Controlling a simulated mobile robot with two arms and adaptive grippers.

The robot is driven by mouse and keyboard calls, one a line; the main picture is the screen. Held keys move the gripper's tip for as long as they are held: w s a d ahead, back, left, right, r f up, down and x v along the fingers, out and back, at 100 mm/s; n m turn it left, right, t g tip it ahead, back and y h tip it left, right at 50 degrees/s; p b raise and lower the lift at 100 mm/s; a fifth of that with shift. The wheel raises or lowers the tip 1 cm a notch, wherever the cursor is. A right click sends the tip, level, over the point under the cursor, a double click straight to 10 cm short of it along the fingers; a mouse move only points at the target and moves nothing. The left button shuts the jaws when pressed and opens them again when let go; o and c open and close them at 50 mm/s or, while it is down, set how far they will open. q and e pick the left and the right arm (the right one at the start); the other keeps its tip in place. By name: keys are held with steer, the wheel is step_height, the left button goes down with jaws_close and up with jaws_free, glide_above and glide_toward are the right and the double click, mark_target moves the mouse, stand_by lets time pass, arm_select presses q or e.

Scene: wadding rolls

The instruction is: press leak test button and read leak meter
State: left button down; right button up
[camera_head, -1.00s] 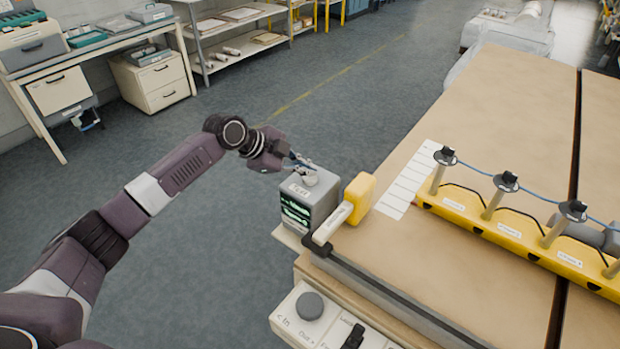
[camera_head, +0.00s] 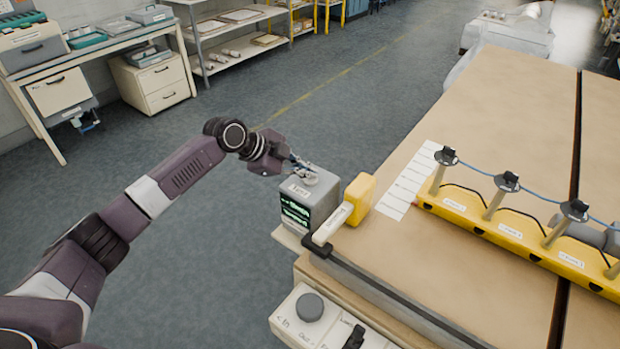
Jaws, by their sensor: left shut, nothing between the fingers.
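The leak meter (camera_head: 322,200) is a grey box at the left edge of the large table. Its dark screen (camera_head: 295,211) shows green glowing lines, too small to read. A label and a round button (camera_head: 311,180) are on its top. My left gripper (camera_head: 309,171) is shut and empty, with its fingertips at the button; I cannot tell whether they touch it. The fingers partly hide the button. My right gripper is not in view.
A yellow rail (camera_head: 470,210) with several posts lies on the table (camera_head: 480,110). A control panel with a grey knob (camera_head: 310,307) is in front. The floor left is clear.

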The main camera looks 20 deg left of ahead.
mark_target(307, 180)
arm_select(q)
steer(key=shift+f, duration=0.3)
stand_by(0.4)
steer(key=shift+r+p, duration=0.55)
steer(key=shift+r, duration=0.4)
steer(key=shift+r, duration=0.1)
step_height(307, 180, up, 5)
steer(key=p, duration=0.3)
steer(key=shift+p, duration=0.35)
